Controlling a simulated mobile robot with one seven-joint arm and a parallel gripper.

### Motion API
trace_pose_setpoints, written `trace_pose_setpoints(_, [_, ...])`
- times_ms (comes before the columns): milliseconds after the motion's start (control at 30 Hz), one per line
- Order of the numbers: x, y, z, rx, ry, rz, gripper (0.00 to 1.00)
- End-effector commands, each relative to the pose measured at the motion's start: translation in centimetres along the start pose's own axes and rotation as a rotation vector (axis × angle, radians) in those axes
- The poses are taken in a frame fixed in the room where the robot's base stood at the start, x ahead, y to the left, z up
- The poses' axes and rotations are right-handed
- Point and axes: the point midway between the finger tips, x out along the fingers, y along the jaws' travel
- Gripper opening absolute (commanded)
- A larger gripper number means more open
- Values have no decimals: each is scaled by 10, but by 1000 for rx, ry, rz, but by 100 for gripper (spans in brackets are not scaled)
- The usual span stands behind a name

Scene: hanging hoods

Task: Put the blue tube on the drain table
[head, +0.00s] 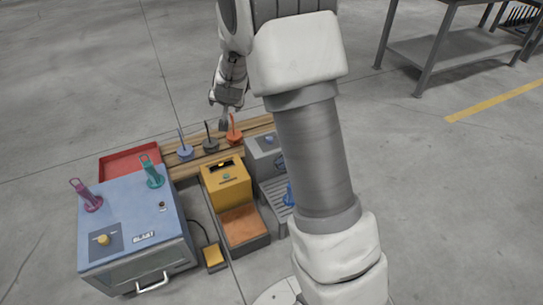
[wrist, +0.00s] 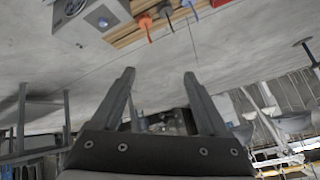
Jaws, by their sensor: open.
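A bright blue piece, which looks like the blue tube (head: 289,195), stands on a grey ribbed table (head: 271,193), which looks like the drain table. My arm hides part of both in the head view. A duller blue upright piece (head: 185,151) stands on the wooden slats; its tip shows at the top of the wrist view (wrist: 189,3). My gripper (head: 217,112) is above and behind the slats, near the dark and orange pieces. In the wrist view my gripper (wrist: 158,75) is open, with nothing between its fingers.
A dark piece (head: 210,143) and an orange piece (head: 234,134) stand on the wooden slats (head: 213,156). A yellow machine (head: 227,188), a blue cabinet (head: 130,215) with purple and teal pieces, and a red tray (head: 127,162) are close by.

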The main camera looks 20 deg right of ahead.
Motion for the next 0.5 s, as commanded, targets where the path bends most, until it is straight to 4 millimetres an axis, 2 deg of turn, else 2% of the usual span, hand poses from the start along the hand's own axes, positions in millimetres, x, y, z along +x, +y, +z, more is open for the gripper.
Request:
trace_pose_setpoints(33, [-25,-6,-4,-19,-11,-21,78])
trace_pose_setpoints(233, [-110,-17,3,-109,-79,-73,78])
trace_pose_setpoints(500, [-218,-6,35,-246,-156,-99,78])
